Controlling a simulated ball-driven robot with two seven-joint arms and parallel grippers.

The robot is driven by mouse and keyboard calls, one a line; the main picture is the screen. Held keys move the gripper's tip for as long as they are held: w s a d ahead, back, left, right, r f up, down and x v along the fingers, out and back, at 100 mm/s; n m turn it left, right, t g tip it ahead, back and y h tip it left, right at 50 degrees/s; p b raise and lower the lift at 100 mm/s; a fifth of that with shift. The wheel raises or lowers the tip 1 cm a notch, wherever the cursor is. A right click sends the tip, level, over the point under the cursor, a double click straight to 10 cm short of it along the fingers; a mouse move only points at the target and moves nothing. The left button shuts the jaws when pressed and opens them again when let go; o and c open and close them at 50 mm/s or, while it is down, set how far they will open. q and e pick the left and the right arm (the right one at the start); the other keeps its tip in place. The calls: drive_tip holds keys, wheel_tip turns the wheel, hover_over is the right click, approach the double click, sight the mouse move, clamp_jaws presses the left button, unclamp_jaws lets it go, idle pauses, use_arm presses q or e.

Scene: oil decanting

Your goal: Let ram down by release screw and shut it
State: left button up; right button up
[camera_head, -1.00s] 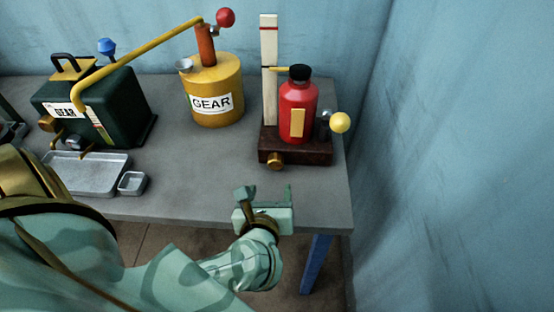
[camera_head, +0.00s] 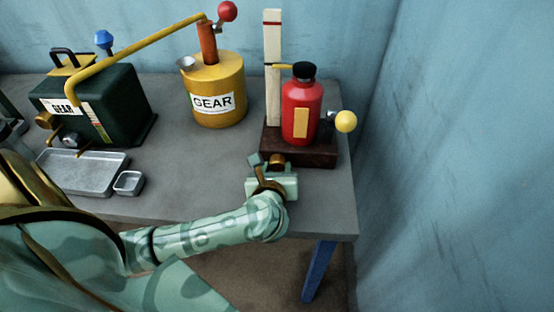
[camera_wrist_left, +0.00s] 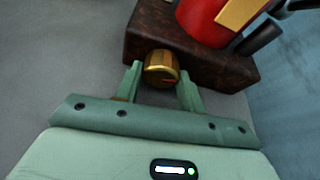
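The jack is a red body (camera_head: 300,122) with a black top (camera_head: 303,72), on a dark brown base (camera_head: 318,158). A yellow pointer (camera_head: 282,66) reaches from its top to a pale upright scale (camera_head: 271,40), beside a dark mark. The release screw is a brass knob (camera_head: 277,161) on the base's front; the left wrist view shows it closer (camera_wrist_left: 162,68). My left gripper (camera_wrist_left: 162,82) is open around the knob, one finger on each side, with little gap. Whether a finger touches it is unclear. My right gripper is out of view.
A lever with a yellow ball (camera_head: 346,121) sticks out right of the jack. A yellow GEAR can (camera_head: 218,75), a dark green GEAR box (camera_head: 115,105), and metal trays (camera_head: 82,188) stand left. The wall is close on the right; the grey table (camera_head: 190,165) is clear mid-front.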

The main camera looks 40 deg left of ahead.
use_arm(q)
drive_tip(key=c, duration=0.4)
drive_tip(key=shift+o, duration=0.2)
drive_tip(key=shift+r+p, duration=0.15)
drive_tip(key=shift+p, duration=0.2)
drive_tip(key=m+y+p, duration=0.1)
drive_tip(key=p, duration=0.1)
drive_tip(key=m+g+p, duration=0.1)
drive_tip(key=p, duration=0.1)
drive_tip(key=shift+d+r+m+y, duration=0.2)
drive_tip(key=shift+m+y, duration=0.1)
drive_tip(key=shift+y, duration=0.1)
drive_tip(key=shift+f+m, duration=0.3)
drive_tip(key=shift+m, duration=0.2)
drive_tip(key=shift+f, duration=0.1)
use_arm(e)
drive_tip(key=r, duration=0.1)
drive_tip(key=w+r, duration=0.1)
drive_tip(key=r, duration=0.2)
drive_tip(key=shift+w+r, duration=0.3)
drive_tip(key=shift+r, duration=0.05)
use_arm(q)
drive_tip(key=o, duration=1)
